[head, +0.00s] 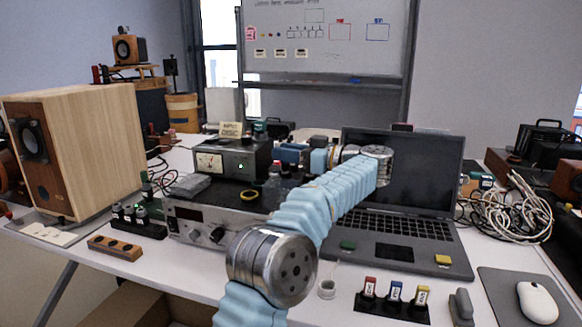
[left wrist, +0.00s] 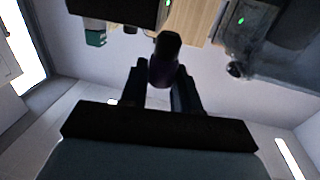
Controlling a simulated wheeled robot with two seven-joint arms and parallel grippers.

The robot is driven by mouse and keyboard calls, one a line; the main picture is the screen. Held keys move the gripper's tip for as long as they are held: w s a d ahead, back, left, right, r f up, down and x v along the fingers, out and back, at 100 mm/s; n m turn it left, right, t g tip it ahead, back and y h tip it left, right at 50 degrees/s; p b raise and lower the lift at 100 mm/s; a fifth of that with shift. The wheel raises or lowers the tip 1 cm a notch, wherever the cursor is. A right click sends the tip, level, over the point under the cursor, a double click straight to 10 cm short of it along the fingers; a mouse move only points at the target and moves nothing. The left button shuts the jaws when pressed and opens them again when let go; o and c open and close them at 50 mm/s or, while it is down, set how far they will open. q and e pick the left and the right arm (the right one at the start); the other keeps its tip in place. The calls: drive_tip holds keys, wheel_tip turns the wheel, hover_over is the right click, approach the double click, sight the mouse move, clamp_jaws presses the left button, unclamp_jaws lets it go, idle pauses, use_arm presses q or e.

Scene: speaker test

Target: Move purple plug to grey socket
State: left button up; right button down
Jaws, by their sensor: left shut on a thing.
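My left gripper (head: 276,153) is behind the silver amplifier, in front of the whiteboard, at the end of my light blue arm. In the left wrist view its two dark fingers (left wrist: 163,82) are shut on the purple plug (left wrist: 161,70), which looks dark and points away from the wrist. In the head view I cannot make out the plug at the gripper. I cannot tell which socket is the grey one. A wooden strip (head: 115,247) with several dark round holes lies at the front left. My right gripper is not in view.
A wooden speaker (head: 90,150) stands at left. A meter box (head: 233,160) sits on the silver amplifier (head: 218,215). An open laptop (head: 400,228) is at right, with a labelled block (head: 392,304) in front and tangled cables (head: 515,212) beside it.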

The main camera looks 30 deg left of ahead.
use_arm(q)
drive_tip(key=shift+w+f, duration=0.65)
drive_tip(key=shift+f, duration=0.15)
drive_tip(key=shift+w+f, duration=0.15)
drive_tip(key=shift+f, duration=1.55)
drive_tip(key=shift+f+b, duration=0.4)
drive_tip(key=shift+f, duration=0.05)
drive_tip(key=o, duration=1)
drive_tip(key=shift+r, duration=0.1)
drive_tip(key=shift+d+r, duration=0.2)
drive_tip(key=shift+r, duration=0.2)
drive_tip(key=d, duration=0.7)
drive_tip(key=w+d+p, duration=0.1)
drive_tip(key=d, duration=0.3)
drive_tip(key=shift+d, duration=0.3)
